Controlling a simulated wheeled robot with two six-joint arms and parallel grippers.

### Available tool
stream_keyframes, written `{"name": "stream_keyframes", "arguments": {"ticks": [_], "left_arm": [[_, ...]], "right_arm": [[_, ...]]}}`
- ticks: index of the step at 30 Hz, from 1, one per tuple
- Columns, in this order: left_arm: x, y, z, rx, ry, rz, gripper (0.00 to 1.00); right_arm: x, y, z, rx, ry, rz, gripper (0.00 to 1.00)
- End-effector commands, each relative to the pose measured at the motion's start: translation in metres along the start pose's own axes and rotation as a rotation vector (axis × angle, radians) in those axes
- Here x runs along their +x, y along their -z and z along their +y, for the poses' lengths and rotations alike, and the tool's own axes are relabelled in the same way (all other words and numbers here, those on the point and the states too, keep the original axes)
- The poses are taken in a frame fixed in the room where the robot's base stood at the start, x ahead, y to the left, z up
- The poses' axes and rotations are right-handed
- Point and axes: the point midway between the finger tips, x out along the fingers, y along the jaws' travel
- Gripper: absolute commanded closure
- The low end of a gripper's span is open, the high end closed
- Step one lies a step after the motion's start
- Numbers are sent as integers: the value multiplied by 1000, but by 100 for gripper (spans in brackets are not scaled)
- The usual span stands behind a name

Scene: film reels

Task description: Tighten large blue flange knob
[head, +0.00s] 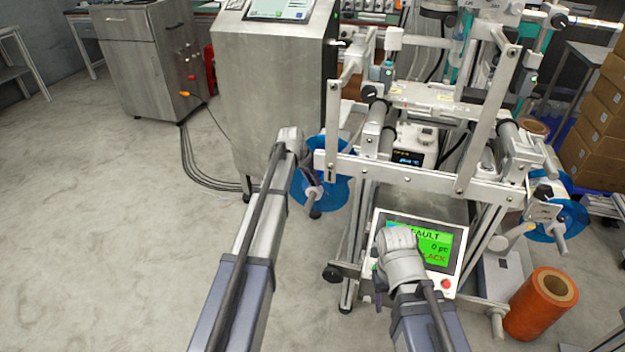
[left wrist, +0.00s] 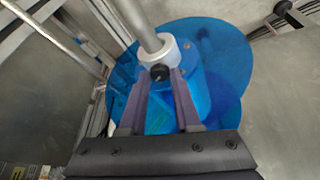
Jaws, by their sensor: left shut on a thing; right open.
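The large blue flange (head: 335,190) is at the left side of the machine in the head view. In the left wrist view the flange (left wrist: 215,50) fills the middle, with a white collar (left wrist: 172,50) on a metal rod in front of it. A small black knob (left wrist: 160,72) sits on the collar. My left gripper (left wrist: 162,78) is shut on the knob between its two fingertips. In the head view my left arm reaches the flange, and its fingers are hard to make out. My right gripper (head: 396,243) is open in front of the machine's screen, its fingers mostly hidden.
The screen (head: 440,248) reads "FAULT". A steel cabinet (head: 268,85) stands close behind my left arm. An orange roll (head: 530,312) stands on the floor at right, below another blue flange (head: 565,218). The floor at left is clear.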

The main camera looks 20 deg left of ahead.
Motion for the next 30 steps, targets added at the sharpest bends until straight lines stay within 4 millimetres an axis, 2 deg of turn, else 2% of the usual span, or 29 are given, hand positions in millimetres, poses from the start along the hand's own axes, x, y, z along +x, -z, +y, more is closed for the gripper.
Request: {"name": "stream_keyframes", "arguments": {"ticks": [9,10,17,26,30], "left_arm": [[0,0,0,8,-3,1,100],[0,0,0,8,-3,1,65],[0,0,0,7,-3,0,39],[0,0,0,-1,1,0,38],[0,0,2,-60,26,-2,38]], "right_arm": [[0,0,0,0,0,0,50],[0,0,0,0,0,0,50],[0,0,0,0,0,0,50],[0,0,0,0,0,0,50],[0,0,0,0,0,0,50]]}}
